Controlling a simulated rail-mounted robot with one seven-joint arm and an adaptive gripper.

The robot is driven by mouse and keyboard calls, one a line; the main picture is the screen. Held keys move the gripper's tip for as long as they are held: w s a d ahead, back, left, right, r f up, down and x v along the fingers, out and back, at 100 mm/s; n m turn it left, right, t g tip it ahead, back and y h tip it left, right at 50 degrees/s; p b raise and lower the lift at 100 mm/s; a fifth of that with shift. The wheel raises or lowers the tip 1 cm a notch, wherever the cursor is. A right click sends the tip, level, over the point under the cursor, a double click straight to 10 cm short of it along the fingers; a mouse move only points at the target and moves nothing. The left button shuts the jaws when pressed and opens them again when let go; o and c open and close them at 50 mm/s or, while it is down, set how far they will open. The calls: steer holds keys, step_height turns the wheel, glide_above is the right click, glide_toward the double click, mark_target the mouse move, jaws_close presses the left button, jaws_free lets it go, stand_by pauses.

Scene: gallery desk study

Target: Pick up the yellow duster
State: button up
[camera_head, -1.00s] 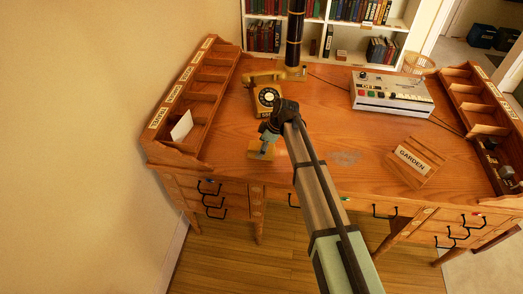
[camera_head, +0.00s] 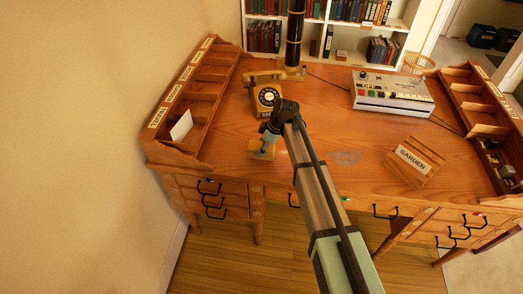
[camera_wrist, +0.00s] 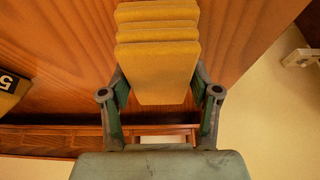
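The yellow duster (camera_wrist: 157,50) is a folded, layered block in the wrist view. Its lower end lies between the two fingers of my gripper (camera_wrist: 160,88). One finger is close along each side of it; I cannot tell whether both press on it. In the head view the duster (camera_head: 261,149) is at the front left edge of the desk, partly hidden by my gripper (camera_head: 268,136). Whether it rests on the wood or is just above it is unclear.
A rotary telephone (camera_head: 266,96) stands just behind my gripper. A pigeonhole rack (camera_head: 198,98) is to the left. A grey machine (camera_head: 392,97) and a GARDEN block (camera_head: 414,163) are to the right. The desk (camera_head: 325,110) is clear in the middle.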

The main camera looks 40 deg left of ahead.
steer(key=shift+f, duration=0.1)
steer(key=shift+c, duration=0.4)
steer(key=shift+r, duration=0.2)
steer(key=shift+r+p, duration=0.15)
steer(key=shift+p, duration=0.3)
step_height(320, 180, up, 20)
steer(key=b, duration=0.4)
steer(key=shift+b, duration=0.4)
steer(key=shift+o, duration=0.9)
steer(key=shift+w, duration=0.1)
